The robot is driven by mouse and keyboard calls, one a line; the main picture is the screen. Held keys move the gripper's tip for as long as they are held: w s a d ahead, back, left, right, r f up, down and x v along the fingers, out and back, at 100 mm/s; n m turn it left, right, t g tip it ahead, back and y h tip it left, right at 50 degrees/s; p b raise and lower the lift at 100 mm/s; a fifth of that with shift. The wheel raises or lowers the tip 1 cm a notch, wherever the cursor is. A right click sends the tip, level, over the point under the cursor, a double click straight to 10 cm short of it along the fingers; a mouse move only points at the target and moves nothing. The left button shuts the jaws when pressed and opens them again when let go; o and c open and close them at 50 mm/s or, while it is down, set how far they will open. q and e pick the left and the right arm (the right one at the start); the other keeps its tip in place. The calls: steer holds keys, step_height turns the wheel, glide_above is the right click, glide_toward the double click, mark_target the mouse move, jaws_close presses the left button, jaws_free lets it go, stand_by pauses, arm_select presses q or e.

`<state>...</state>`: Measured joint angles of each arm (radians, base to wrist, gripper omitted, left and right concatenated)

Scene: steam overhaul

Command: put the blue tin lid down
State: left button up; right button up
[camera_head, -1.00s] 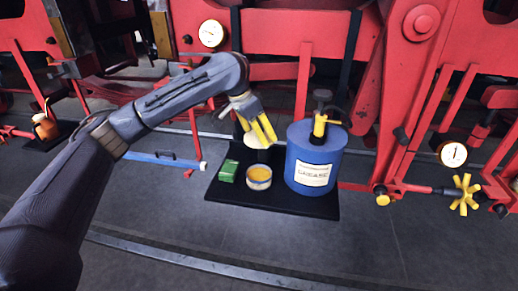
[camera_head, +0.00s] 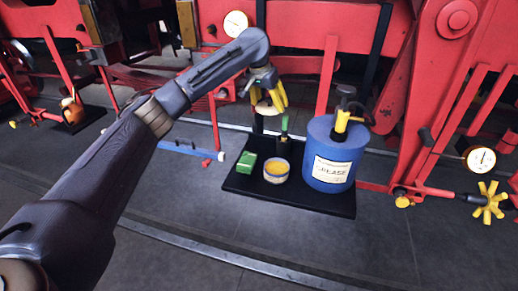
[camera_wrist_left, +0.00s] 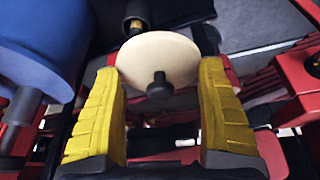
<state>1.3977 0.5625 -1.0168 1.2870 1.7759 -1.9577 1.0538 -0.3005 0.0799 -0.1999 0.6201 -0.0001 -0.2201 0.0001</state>
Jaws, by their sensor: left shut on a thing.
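My left gripper (camera_head: 268,101) is shut on a pale cream disc with a dark knob, the lid (camera_wrist_left: 158,57). The lid shows between the yellow fingers in the wrist view and below them in the head view (camera_head: 264,109). It hangs in the air above the back of the black tray (camera_head: 310,203), touching nothing but the gripper as far as I can see. The small open tin (camera_head: 276,172), pale with a blue band and yellow-orange contents, stands on the tray below. My right gripper is not in view.
Red machinery rises behind. Floor left of the tray holds a blue bar (camera_head: 190,148).

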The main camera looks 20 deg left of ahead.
arm_select(q)
steer(key=w+a+n+y, duration=0.1)
steer(key=w+a+n, duration=0.15)
steer(key=a, duration=0.25)
glide_toward(259, 148)
steer(key=shift+n, duration=0.25)
steer(key=x, duration=0.6)
steer(key=shift+w+f, duration=0.25)
steer(key=shift+w, duration=0.15)
steer(key=shift+f, duration=0.25)
jaws_close()
steer(key=o, duration=0.9)
jaws_free()
steer(key=shift+s+f, duration=0.1)
steer(key=v, duration=1.2)
steer(key=shift+d, duration=0.15)
